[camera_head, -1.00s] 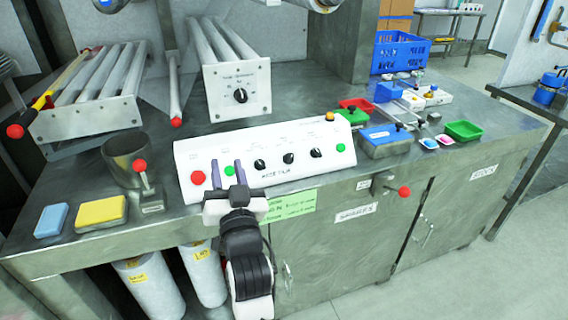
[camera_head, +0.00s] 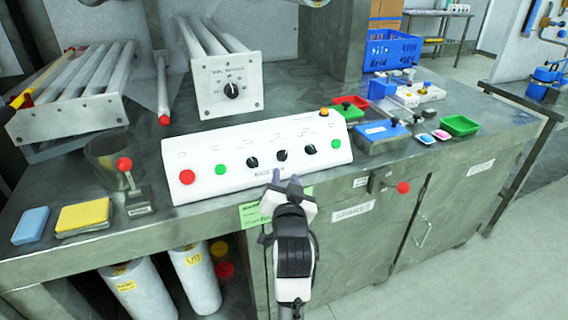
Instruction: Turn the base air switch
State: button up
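A white sloped control box (camera_head: 225,152) stands on the metal bench. Its face has a red button (camera_head: 187,177), a green button (camera_head: 220,169), a left black knob (camera_head: 252,162), a middle black knob (camera_head: 282,155), a right black knob (camera_head: 310,149) and another green button (camera_head: 336,144). The small labels are too blurred to tell which knob is the base air switch. My gripper (camera_head: 285,179) is open and empty, its two fingers apart, in front of the box's lower edge and below the middle and right knobs. I cannot tell whether it touches the box.
A grey box with a larger black dial (camera_head: 232,90) stands behind. An orange button (camera_head: 324,112) is at the box's back right. A red-knobbed lever (camera_head: 125,164) and a yellow sponge (camera_head: 83,218) are left. Another red-knobbed handle (camera_head: 402,187) sticks out from the cabinet front.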

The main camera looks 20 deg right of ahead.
aim_at(284, 159)
jog(key=p+x, duration=0.1)
jog(key=x, duration=0.6)
jog(key=shift+w+d, duration=0.15)
jog(key=shift+w, duration=0.15)
jog(key=shift+c, duration=0.4)
grip_shut()
